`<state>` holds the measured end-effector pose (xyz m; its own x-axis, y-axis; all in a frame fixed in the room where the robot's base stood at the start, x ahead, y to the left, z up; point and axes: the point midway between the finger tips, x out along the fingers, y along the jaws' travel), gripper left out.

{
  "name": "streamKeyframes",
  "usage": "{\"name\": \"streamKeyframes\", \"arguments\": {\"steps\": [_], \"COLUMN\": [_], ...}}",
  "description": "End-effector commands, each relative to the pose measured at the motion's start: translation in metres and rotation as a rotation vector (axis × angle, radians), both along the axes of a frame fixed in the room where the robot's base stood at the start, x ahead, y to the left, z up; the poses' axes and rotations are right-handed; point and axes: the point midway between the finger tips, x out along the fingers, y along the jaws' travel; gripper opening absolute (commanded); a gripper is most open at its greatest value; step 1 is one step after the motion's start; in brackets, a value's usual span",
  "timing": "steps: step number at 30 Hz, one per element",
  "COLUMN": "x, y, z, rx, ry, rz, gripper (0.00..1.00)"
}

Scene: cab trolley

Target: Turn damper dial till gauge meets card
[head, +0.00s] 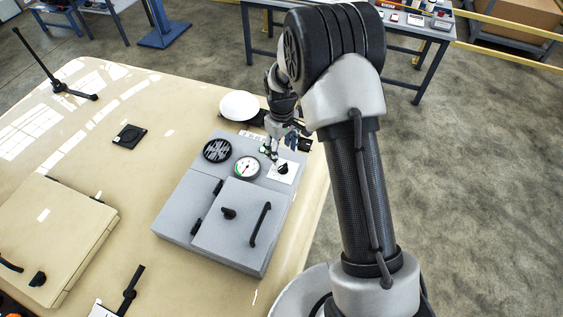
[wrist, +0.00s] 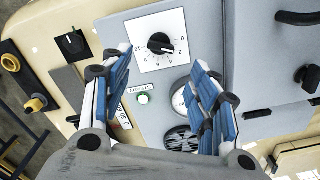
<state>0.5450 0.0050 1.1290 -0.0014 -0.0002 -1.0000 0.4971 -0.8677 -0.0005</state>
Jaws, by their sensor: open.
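The damper dial is a black knob (wrist: 160,44) on a square white plate with numbers around it; in the head view the knob (head: 283,168) sits at the right of the grey cabinet top. My gripper (wrist: 160,62) is open and empty, its blue-padded fingers either side of the dial in the wrist view, apparently short of touching it. In the head view my gripper (head: 272,157) hangs just beside the dial. The round white gauge (head: 247,167) is left of the dial; in the wrist view a finger partly hides it. A white card with printed figures (wrist: 122,116) is partly covered by the left finger.
The grey cabinet (head: 200,205) has a door with a black handle (head: 260,223). A white dome (head: 239,105) stands behind. Bare tan tabletop (head: 150,180) lies left.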

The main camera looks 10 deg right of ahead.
Motion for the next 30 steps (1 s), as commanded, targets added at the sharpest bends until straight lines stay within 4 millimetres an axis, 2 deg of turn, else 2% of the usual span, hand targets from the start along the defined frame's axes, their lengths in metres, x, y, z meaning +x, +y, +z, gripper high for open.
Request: {"name": "streamKeyframes", "arguments": {"steps": [1, 6, 12, 17, 24, 30], "x": [-0.001, -0.001, 0.0, 0.0, 0.0, 0.0], "y": [0.0, 0.0, 0.0, 0.0, 0.0, 0.0], "z": [-0.013, -0.046, -0.071, -0.078, -0.079, -0.078], "rx": [0.0, 0.0, 0.0, 0.0, 0.0, 0.0], "ry": [0.006, 0.004, 0.0, 0.0, 0.0, 0.0], "rz": [0.0, 0.0, -0.001, -0.001, -0.001, -0.001], "gripper": [0.55, 0.55, 0.55, 0.55, 0.55, 0.42]}}
